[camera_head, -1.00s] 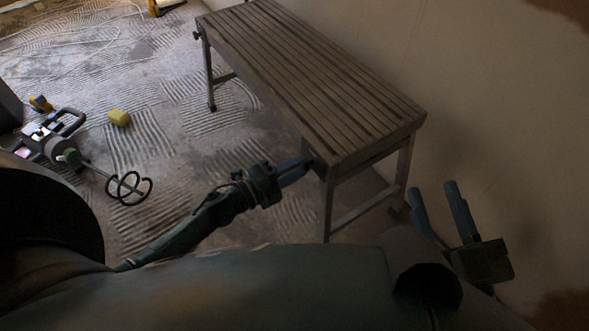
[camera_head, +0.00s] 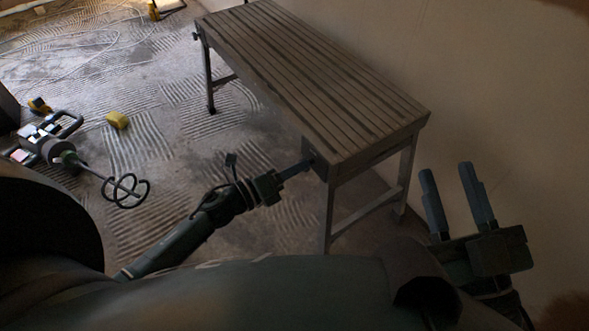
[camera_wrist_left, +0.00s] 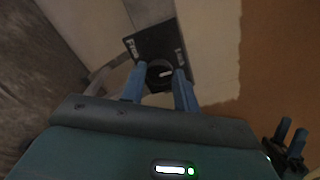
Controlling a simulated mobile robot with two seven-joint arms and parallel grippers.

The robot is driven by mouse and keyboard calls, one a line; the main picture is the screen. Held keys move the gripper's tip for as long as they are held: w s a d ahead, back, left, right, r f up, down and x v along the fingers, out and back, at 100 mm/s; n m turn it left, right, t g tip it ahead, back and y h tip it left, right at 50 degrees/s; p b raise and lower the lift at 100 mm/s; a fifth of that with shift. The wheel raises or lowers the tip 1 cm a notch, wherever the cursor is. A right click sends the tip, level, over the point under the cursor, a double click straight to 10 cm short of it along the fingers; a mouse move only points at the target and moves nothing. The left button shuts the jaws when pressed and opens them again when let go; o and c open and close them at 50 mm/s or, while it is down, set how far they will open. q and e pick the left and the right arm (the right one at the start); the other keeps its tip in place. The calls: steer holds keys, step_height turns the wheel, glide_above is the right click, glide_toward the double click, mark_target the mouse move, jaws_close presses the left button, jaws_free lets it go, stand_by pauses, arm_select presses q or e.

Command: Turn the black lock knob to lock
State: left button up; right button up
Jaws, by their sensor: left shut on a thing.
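The black lock knob (camera_wrist_left: 158,77) shows in the left wrist view, with a light mark on its face, on a black plate (camera_wrist_left: 150,42) with small white labels at its two sides. The plate sits on the near end of the slatted wooden bench (camera_head: 318,85). My left gripper (camera_head: 309,163) is shut on the knob, with one blue finger on each side of it (camera_wrist_left: 160,78). In the head view the fingers hide the knob. My right gripper (camera_head: 447,170) is open and empty, right of the bench near the wall.
The plastered wall (camera_head: 500,90) runs close along the bench's right side. A mixer with a ring paddle (camera_head: 125,190) and a yellow sponge (camera_head: 118,120) lie on the ridged floor at left. Floor between them and the bench is clear.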

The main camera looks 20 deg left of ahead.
stand_by(0.5)
arm_select(q)
steer(key=o, duration=1)
steer(key=shift+c, duration=0.2)
steer(key=p+v, duration=0.2)
steer(key=v, duration=1.1)
steer(key=shift+p, duration=0.3)
arm_select(e)
steer(key=shift+s+f+m+g+h, duration=0.2)
steer(key=shift+f+m+h, duration=0.05)
steer(key=shift+f+h, duration=0.25)
steer(key=shift+s+f+m+g+h, duration=0.15)
steer(key=shift+f+m+g+h, duration=0.1)
steer(key=shift+f+h, duration=0.2)
arm_select(q)
steer(key=shift+a, duration=0.1)
arm_select(e)
steer(key=shift+y, duration=0.25)
arm_select(q)
steer(key=shift+s, duration=0.1)
